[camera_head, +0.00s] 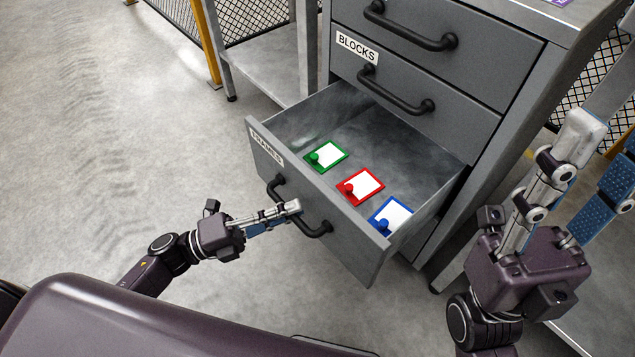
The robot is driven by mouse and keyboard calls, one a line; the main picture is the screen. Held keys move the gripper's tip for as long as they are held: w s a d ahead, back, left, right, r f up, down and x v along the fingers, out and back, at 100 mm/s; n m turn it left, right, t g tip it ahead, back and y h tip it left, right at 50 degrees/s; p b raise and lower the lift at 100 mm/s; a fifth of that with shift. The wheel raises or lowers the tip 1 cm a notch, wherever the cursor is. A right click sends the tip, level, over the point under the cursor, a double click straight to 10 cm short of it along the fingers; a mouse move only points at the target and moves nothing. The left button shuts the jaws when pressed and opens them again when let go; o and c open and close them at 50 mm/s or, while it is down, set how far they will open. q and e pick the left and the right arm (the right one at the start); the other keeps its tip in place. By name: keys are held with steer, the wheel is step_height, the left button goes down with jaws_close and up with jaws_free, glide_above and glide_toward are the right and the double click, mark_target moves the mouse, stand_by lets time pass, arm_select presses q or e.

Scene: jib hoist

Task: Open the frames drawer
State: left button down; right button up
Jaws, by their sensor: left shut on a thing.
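The frames drawer (318,222) is the lowest drawer in view of the grey cabinet, and it stands pulled far out. Its front bears a FRAMES label and a black bar handle (312,231). My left gripper (290,208) is shut on this handle at its middle. Inside the drawer lie a green frame (328,155), a red frame (363,185) and a blue frame (395,214), each with a white middle and a small knob. My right gripper (590,150) is raised at the right, in front of the cabinet's side, with its fingers apart and nothing seen between them.
The closed BLOCKS drawer (405,100) sits directly above, with another closed drawer (440,45) over it. A grey metal table (265,60) and a mesh fence with yellow posts (206,40) stand behind. The concrete floor (110,130) at the left is clear.

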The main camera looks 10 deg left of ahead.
arm_select(q)
steer(key=s+a+p, duration=0.1)
steer(key=s+a, duration=0.4)
steer(key=s, duration=0.1)
steer(key=shift+s+a, duration=0.15)
steer(key=shift+s, duration=0.25)
steer(key=c, duration=2)
jaws_free()
steer(key=shift+o, duration=0.2)
steer(key=v, duration=1.2)
